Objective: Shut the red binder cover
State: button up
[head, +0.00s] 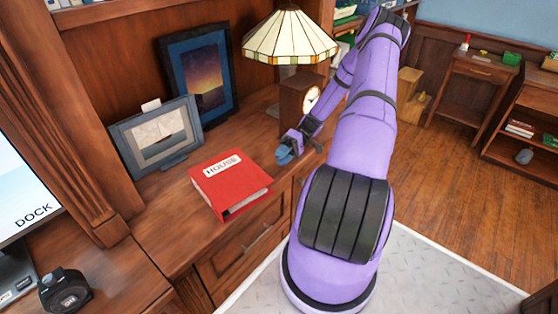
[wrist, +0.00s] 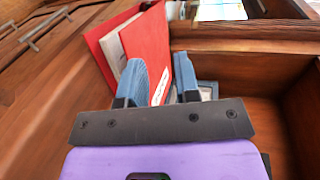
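The red binder (head: 228,188), labelled "HOUSE", lies on the wooden desk top in the head view. Its cover lies over the white pages, which show along the near edge; I cannot tell whether it is fully flat. In the wrist view the red binder (wrist: 150,45) is ahead of the fingers, with pages between its red covers. My gripper (head: 284,155) is to the right of the binder in the head view, apart from it. In the wrist view the two blue fingers of my gripper (wrist: 160,75) stand apart with nothing held between them.
Two framed pictures (head: 160,135) (head: 203,75) stand behind the binder. A stained-glass lamp (head: 290,38) and a wooden clock (head: 297,95) stand near my arm. A monitor (head: 25,195) and a black device (head: 65,292) are at the left. Some desk top around the binder is bare.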

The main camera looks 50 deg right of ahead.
jog(key=shift+v, duration=1.3)
jog(key=shift+f, duration=0.1)
